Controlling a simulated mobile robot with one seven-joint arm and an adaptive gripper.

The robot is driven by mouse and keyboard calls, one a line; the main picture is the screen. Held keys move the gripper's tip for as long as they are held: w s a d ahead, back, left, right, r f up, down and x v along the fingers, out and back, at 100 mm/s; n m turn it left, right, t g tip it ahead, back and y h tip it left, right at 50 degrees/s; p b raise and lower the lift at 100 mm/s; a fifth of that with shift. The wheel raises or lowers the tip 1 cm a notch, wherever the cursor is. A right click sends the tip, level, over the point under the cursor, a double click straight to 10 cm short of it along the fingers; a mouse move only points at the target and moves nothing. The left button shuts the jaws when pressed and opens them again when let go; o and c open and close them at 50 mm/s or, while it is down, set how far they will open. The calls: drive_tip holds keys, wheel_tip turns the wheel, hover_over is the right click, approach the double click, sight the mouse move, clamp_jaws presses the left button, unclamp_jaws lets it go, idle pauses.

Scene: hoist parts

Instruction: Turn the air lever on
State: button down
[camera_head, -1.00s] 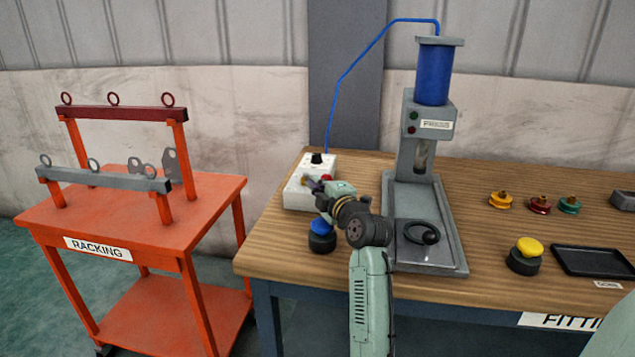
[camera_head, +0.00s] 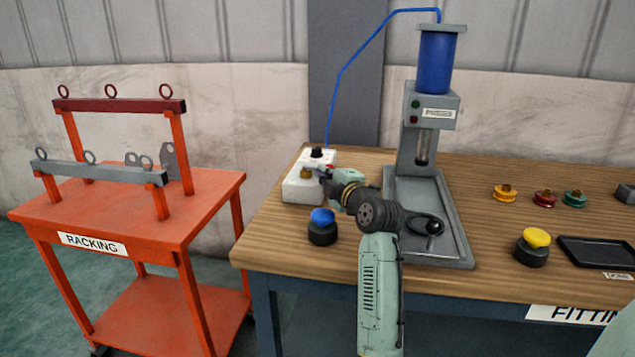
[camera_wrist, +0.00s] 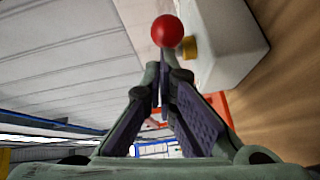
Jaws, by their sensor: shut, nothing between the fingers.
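The air lever's red ball knob (camera_wrist: 167,31) shows in the wrist view, just beyond my fingertips. A brass fitting (camera_wrist: 189,47) sits beside it on the side of a white box (camera_wrist: 228,45). In the head view the white box (camera_head: 296,190) stands at the bench's back left corner, with the brass fitting (camera_head: 306,173) on its front. My gripper (camera_head: 325,174) is in front of it at the lever's height and hides much of the lever. In the wrist view my gripper (camera_wrist: 163,85) has its fingertips together, with nothing between them. I cannot tell whether they touch the knob.
A blue-topped button (camera_head: 322,216) stands below my gripper. The press (camera_head: 432,110) is to the right, joined to the box by a blue hose (camera_head: 345,75). An orange racking table (camera_head: 120,215) stands left of the bench (camera_head: 490,285).

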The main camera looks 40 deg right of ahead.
sight(330, 167)
drive_tip(key=shift+d+b, duration=1.65)
drive_tip(key=shift+b, duration=0.6)
drive_tip(key=shift+a, duration=0.1)
